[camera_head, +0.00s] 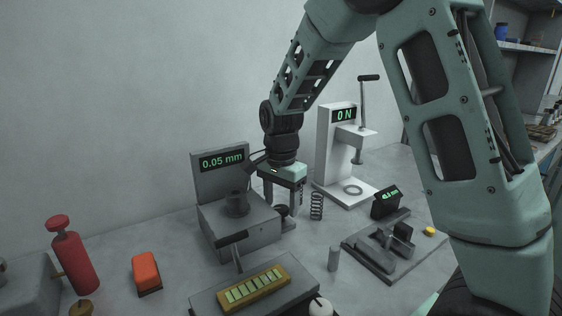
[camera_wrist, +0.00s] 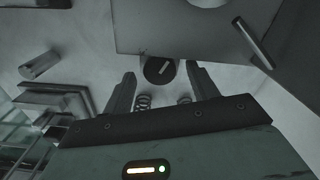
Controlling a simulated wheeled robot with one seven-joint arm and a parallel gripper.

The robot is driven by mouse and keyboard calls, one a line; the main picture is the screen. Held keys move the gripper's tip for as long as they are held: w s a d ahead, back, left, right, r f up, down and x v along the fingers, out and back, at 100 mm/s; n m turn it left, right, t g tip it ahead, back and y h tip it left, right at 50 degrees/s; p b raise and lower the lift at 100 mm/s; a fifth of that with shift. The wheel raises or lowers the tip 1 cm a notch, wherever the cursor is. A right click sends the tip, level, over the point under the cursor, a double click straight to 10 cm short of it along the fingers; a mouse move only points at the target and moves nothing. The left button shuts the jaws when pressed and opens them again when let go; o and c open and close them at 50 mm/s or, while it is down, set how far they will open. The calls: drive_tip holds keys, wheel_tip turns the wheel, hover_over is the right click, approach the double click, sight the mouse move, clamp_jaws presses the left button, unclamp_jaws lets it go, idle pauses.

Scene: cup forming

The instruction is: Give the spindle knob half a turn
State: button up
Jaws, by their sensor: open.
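The cup-forming machine (camera_head: 237,222) is a grey block with an upright panel reading 0.05 mm. A dark round knob (camera_head: 281,211), which looks like the spindle knob, sits at its right side. In the wrist view the knob (camera_wrist: 153,73) shows a pale line across its face, tilted a little off vertical. My gripper (camera_head: 283,193) points down above the knob. In the wrist view its two fingers (camera_wrist: 161,71) are apart, one on each side of the knob, with gaps visible. I cannot tell how far the tips are from it in depth.
A white press (camera_head: 337,150) reading 0 N stands behind right, with a spring (camera_head: 316,206) before it. A grey fixture (camera_head: 378,257), a small cylinder (camera_head: 334,258) and a tray with a brass block (camera_head: 253,289) are in front. A red bottle (camera_head: 74,258) and orange block (camera_head: 146,270) stand left.

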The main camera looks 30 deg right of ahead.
wheel_tip(320, 180, up, 15)
drive_tip(key=p, duration=0.2)
idle(0.3)
drive_tip(key=m+p, duration=0.5)
drive_tip(key=m, duration=0.1)
approach(281, 208)
wheel_tip(281, 208, down, 10)
drive_tip(key=shift+f, duration=0.2)
